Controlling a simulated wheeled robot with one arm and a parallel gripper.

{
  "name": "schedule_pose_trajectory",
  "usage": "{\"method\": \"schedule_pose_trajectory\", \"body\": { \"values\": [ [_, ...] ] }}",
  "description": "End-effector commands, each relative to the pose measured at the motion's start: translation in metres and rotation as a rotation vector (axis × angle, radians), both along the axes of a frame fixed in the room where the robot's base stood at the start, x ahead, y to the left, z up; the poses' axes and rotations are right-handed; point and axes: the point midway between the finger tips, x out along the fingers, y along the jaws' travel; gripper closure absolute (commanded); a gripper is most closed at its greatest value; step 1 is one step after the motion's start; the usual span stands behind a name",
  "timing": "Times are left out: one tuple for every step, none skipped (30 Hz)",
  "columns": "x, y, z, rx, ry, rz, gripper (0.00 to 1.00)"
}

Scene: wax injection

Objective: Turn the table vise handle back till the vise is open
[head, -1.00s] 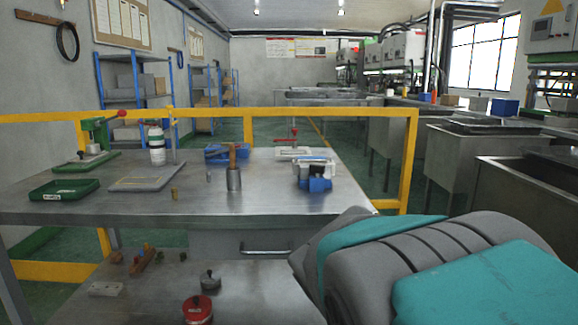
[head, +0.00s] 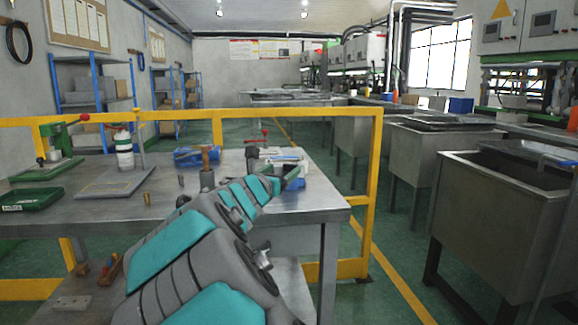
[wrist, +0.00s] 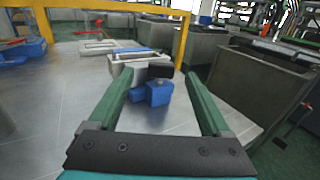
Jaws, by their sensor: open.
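The table vise (wrist: 158,93) is a small blue body with dark and grey parts, standing on the steel table near its right edge. In the head view only a bit of the blue vise (head: 295,184) shows past my arm. My gripper (wrist: 163,75) is open and empty, with its two green fingers wide apart. In the wrist view the vise appears between the fingers, and I see no finger touching it. I cannot make out the handle clearly or tell how wide the vise jaws are.
Behind the vise is a pale box (wrist: 130,65) with a blue strip on top. The steel table (head: 85,225) also holds a bottle (head: 124,150), a green tray (head: 32,198) and a blue tray (head: 195,157). A yellow rail (head: 372,185) runs behind; metal tanks (head: 500,230) stand right.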

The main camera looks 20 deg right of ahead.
Motion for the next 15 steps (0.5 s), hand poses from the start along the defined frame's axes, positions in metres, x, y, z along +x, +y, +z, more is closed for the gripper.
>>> {"method": "schedule_pose_trajectory", "body": {
  "values": [
    [0.005, -0.007, -0.001, 0.003, 0.0, -0.003, 0.18],
    [0.009, -0.011, -0.001, 0.003, 0.0, -0.003, 0.18],
    [0.013, -0.015, -0.001, 0.003, 0.001, -0.003, 0.18],
    [0.017, -0.019, -0.002, 0.004, 0.002, -0.004, 0.18],
    [0.02, -0.023, -0.002, 0.004, 0.003, -0.004, 0.18],
    [0.024, -0.027, -0.002, 0.004, 0.001, -0.004, 0.18],
    [0.026, -0.031, -0.002, 0.005, 0.001, -0.005, 0.18],
    [0.029, -0.034, -0.001, 0.005, 0.001, -0.005, 0.18],
    [0.033, -0.036, -0.001, 0.004, 0.0, -0.004, 0.18],
    [0.035, -0.038, -0.001, 0.004, 0.0, -0.003, 0.18],
    [0.037, -0.04, -0.001, 0.005, -0.001, -0.003, 0.18],
    [0.039, -0.042, -0.001, 0.005, -0.001, -0.003, 0.18],
    [0.041, -0.043, -0.001, 0.004, -0.001, -0.003, 0.18],
    [0.042, -0.045, -0.001, 0.004, -0.001, -0.003, 0.18],
    [0.043, -0.046, -0.001, 0.004, -0.001, -0.003, 0.18]
  ]
}}
